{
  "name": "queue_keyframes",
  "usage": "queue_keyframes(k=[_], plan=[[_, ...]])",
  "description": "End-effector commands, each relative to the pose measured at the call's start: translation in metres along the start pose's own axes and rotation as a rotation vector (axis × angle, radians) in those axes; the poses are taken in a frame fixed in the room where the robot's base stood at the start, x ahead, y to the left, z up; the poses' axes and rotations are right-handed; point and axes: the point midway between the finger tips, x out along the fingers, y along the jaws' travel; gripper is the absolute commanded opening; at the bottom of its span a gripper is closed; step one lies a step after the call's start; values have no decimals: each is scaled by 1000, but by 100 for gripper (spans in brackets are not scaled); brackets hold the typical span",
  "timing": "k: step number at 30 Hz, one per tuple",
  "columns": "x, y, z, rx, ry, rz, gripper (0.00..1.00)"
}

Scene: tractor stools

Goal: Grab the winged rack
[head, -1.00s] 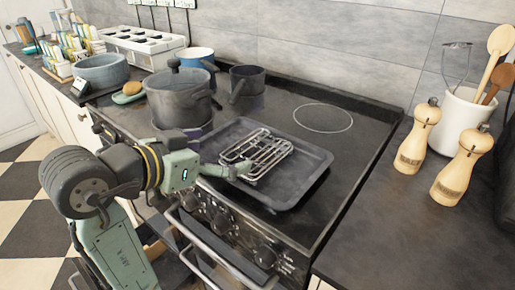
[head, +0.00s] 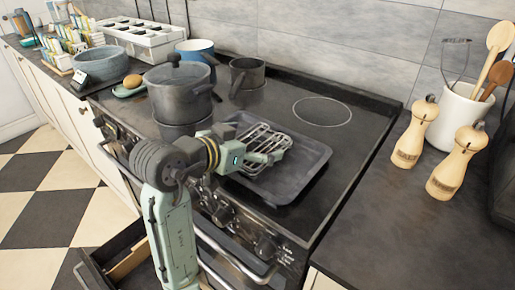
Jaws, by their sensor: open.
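The winged rack (head: 264,136), a metal wire rack, lies on the dark baking tray (head: 302,184) on the stovetop. My gripper (head: 268,157) reaches in from the left, low over the tray at the rack's near side. Its jaws are open, and its fingers overlap the rack in the picture. I cannot tell whether they touch it or stand around a part of it. My wrist and gripper hide the tray's left corner and part of the rack's near end.
A lidded grey pot (head: 178,95) stands left of the tray, with a small dark saucepan (head: 247,74) and a blue pot (head: 194,48) behind. Pepper mills (head: 457,165) and a utensil crock (head: 462,112) stand on the right counter. A drawer (head: 95,275) below is open.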

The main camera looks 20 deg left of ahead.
Motion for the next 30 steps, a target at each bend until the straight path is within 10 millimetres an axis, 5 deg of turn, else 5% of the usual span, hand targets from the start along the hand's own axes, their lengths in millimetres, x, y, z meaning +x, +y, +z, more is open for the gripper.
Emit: queue_keyframes(k=[26, 30], plan=[[0, 0, 0, -1, -1, 1, 47], [-1, 0, 0, 0, 1, 0, 46]])
